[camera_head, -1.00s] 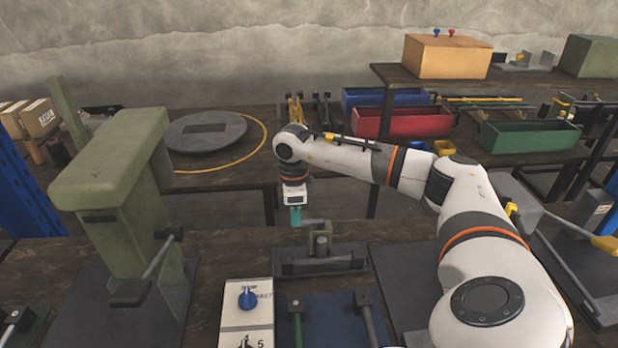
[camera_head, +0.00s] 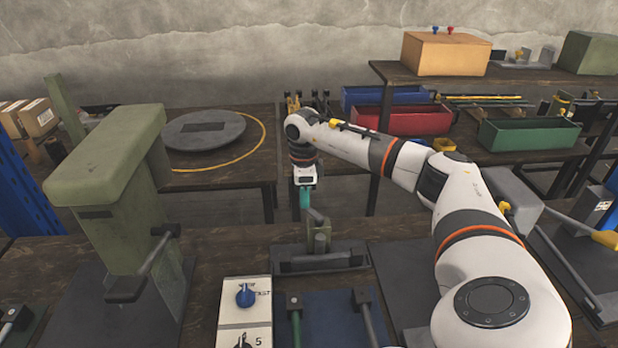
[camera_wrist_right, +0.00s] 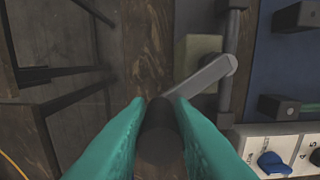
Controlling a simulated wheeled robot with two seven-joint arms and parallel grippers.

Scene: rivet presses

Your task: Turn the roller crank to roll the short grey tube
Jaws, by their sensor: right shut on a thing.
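The roller stands on the near bench in the head view, with a green block (camera_head: 320,240) on a dark base (camera_head: 345,258). Its grey crank arm (camera_head: 316,216) rises from the block, tilted up; it also shows in the right wrist view (camera_wrist_right: 207,77). My right gripper (camera_head: 307,202) is shut on the dark round crank handle (camera_wrist_right: 159,118), which sits between the teal fingers. A dark bar (camera_wrist_right: 229,60) runs along the roller. I cannot tell the short grey tube apart from the roller's own bars. My left gripper is not in view.
A tall green press (camera_head: 120,190) stands left of the roller. A white panel with a blue knob (camera_head: 245,295) and a blue mat (camera_head: 328,318) lie in front. Blue, red and green bins (camera_head: 535,134) sit on the rear bench. A gap separates the benches.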

